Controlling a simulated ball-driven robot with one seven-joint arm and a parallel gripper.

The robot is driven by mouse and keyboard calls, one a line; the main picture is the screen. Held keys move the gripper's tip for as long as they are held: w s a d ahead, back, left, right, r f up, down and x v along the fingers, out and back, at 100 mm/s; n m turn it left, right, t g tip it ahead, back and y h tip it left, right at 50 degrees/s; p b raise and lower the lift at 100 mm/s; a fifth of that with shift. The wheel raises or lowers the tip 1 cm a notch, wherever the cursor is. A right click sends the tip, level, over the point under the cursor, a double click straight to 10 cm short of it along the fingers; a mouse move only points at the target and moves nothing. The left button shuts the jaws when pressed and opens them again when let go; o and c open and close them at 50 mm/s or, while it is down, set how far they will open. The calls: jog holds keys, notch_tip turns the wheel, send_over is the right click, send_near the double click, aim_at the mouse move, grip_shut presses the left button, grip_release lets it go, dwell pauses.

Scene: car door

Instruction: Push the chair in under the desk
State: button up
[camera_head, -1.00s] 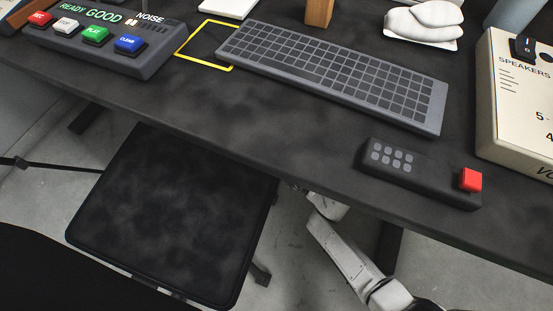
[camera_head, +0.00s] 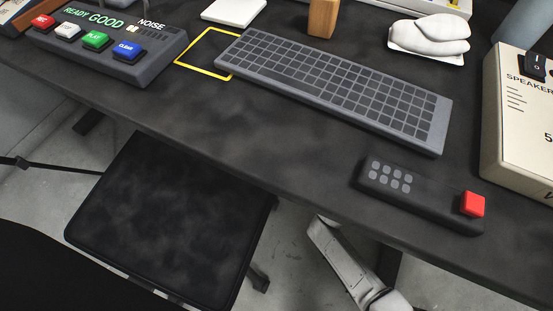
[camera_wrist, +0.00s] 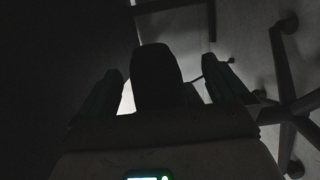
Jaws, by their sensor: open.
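The chair's black square seat (camera_head: 165,220) shows in the head view, its far edge at or just under the front edge of the dark desk (camera_head: 270,165). Most of the seat is out in front of the desk. A large black shape at the lower left looks like its backrest (camera_head: 40,270). My white arm reaches under the desk, right of the seat; the desk hides its end there. In the dark wrist view my gripper (camera_wrist: 165,82) has its fingers apart with a dark block between them. Chair legs with casters (camera_wrist: 285,95) show at right. Contact with the chair cannot be told.
On the desk are a grey keyboard (camera_head: 335,90), a black remote-like box with a red button (camera_head: 420,195), a button console (camera_head: 105,48), and a cream speaker box (camera_head: 520,120).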

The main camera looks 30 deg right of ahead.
jog(key=p+v, duration=0.2)
jog(key=v, duration=0.8)
jog(key=shift+s, duration=0.4)
jog(key=shift+d, duration=0.1)
